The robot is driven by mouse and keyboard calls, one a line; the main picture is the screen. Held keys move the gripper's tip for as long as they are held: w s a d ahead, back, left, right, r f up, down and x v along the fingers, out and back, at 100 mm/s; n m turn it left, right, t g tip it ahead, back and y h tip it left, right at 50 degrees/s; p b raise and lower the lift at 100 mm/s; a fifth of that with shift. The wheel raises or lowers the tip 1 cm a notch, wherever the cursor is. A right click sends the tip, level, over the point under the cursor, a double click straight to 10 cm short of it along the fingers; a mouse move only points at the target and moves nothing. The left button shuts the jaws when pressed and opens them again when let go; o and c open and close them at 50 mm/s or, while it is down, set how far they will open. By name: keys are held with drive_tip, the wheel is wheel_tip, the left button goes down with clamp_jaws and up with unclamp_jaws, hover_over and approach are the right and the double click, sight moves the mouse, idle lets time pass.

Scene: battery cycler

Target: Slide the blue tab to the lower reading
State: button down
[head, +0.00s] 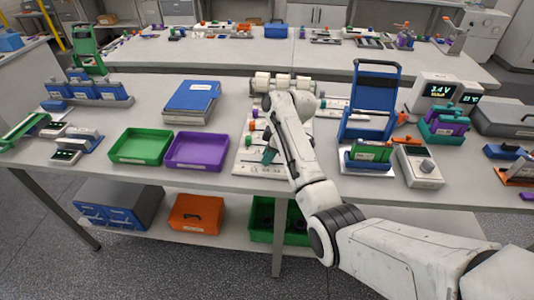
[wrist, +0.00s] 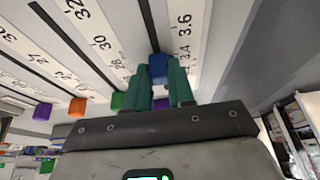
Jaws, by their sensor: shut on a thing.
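The blue tab (wrist: 157,66) sits on a slot beside a white scale strip (wrist: 185,30) printed 3.6 and 3.4 in the wrist view. My gripper (wrist: 160,88) has its green fingers on either side of the blue tab and is shut on it. The tab's exact reading is hidden by the fingers. In the head view my gripper (head: 269,155) is low over the pale slider board (head: 262,171); the blue tab cannot be made out there.
A purple tray (head: 197,166) and green tray (head: 141,160) lie left of the board. A blue-framed stand (head: 371,105) rises to its right.

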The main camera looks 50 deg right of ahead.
drive_tip(key=c, duration=1)
unclamp_jaws()
drive_tip(key=shift+o, duration=0.2)
drive_tip(key=v, duration=1)
drive_tip(key=shift+s+r, duration=0.2)
drive_tip(key=shift+r, duration=0.15)
drive_tip(key=shift+d, duration=0.1)
drive_tip(key=s+a+f+m+h, duration=0.1)
drive_tip(key=s+a+f+m, duration=0.1)
drive_tip(key=s+a+f, duration=0.5)
drive_tip(key=s+a+f+m+h, duration=0.1)
drive_tip(key=s+a+f+m, duration=0.25)
drive_tip(key=a, duration=0.55)
drive_tip(key=s+a+m+t, duration=0.2)
drive_tip(key=s+a, duration=0.4)
drive_tip(key=s, duration=0.5)
drive_tip(key=s+d+f+g+h, duration=0.1)
drive_tip(key=s+f+g, duration=0.3)
drive_tip(key=s, duration=0.6)
drive_tip(key=shift+d+f+m, duration=0.3)
drive_tip(key=shift+f+m, duration=0.15)
drive_tip(key=shift+f, duration=0.55)
